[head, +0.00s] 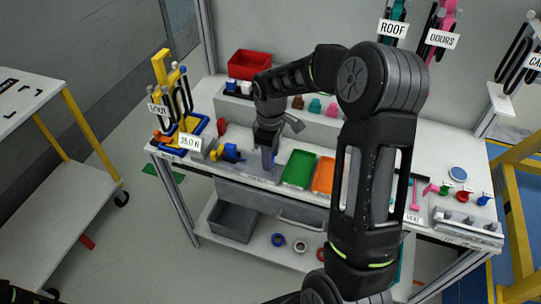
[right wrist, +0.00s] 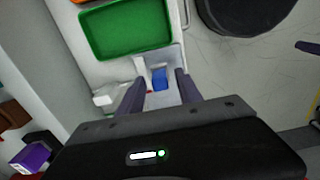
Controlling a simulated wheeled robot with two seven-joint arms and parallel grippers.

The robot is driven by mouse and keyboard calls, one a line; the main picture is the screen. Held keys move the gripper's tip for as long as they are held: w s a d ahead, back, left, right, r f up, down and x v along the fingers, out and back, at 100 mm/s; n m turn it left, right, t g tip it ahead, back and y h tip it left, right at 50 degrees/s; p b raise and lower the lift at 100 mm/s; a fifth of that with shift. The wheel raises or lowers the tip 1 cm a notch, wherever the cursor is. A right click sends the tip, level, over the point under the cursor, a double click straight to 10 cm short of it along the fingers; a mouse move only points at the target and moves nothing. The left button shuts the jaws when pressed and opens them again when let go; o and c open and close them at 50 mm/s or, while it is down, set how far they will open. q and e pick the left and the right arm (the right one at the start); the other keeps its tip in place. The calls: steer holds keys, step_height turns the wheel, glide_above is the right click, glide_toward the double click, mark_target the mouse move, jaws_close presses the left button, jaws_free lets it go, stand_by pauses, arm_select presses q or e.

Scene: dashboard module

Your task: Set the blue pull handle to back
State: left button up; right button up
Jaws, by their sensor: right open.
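A small blue piece (right wrist: 159,78), which looks like the blue pull handle, sits in a pale grey mount in the right wrist view. It lies between and beyond the two fingertips of my right gripper (right wrist: 159,86). The fingers are apart, one on each side of it, with nothing visibly gripped; whether they touch it I cannot tell. In the head view my right gripper (head: 268,158) points down at the front of the bench, left of the green tray, and largely hides the handle there. My left gripper is not in view.
The green tray (head: 299,168) and an orange tray (head: 323,176) lie just right of the gripper. A blue and yellow part (head: 229,153) is close on its left. A yellow stand (head: 163,75) and a red bin (head: 248,65) are farther left and back.

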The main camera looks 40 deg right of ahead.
steer(key=shift+f, duration=0.4)
steer(key=shift+c, duration=0.4)
jaws_close()
stand_by(0.8)
